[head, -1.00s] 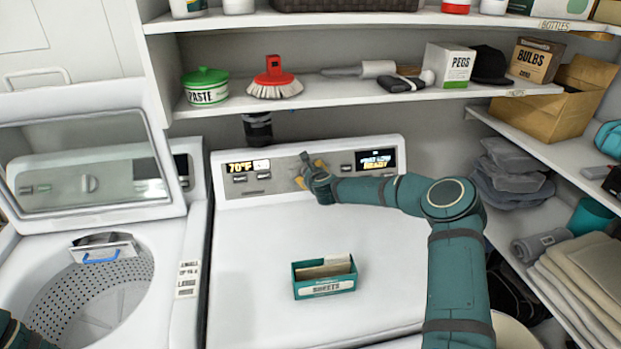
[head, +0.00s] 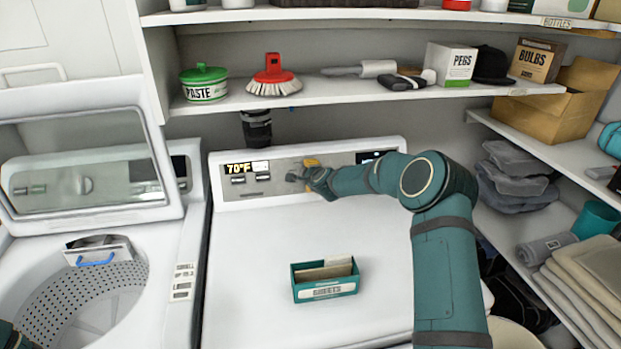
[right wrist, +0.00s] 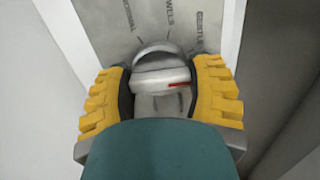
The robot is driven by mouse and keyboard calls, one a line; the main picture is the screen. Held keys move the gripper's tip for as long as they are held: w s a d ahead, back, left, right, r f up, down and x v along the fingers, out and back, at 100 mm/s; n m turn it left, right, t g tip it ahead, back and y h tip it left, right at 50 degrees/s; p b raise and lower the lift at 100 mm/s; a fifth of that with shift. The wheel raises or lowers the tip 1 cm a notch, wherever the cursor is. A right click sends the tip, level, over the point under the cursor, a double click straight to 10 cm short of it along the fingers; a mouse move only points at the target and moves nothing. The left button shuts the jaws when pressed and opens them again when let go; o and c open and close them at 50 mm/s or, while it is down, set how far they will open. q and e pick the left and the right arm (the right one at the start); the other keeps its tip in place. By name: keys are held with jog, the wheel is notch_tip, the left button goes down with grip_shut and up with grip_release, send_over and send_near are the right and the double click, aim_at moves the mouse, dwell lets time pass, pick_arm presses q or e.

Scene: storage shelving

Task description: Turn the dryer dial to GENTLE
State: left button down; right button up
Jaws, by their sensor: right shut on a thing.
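The dryer (head: 355,228) stands in the middle of the head view, with its control panel (head: 228,189) along the back. My right gripper (head: 306,172) is at this panel, and its yellow fingers are shut on the grey dial (right wrist: 158,62) in the right wrist view. A red mark (right wrist: 180,85) on the dial points to the right in that view. Printed labels fan out above the dial: NORMAL, one ending in WELS, and GENTLE (right wrist: 202,28) at the right. In the head view the gripper mostly hides the dial. My left gripper is out of view.
A teal box of sheets (head: 325,280) sits on the dryer top. An open washer (head: 95,270) is at the left. A shelf (head: 330,98) with a paste tub and a brush hangs above the panel. Side shelves with towels (head: 585,270) are at the right.

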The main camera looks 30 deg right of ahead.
jog(key=shift+n, duration=2.2)
jog(key=o, duration=1.2)
jog(key=shift+s, duration=0.1)
jog(key=v, duration=1.2)
jog(key=shift+r, duration=0.15)
jog(key=shift+a, duration=0.1)
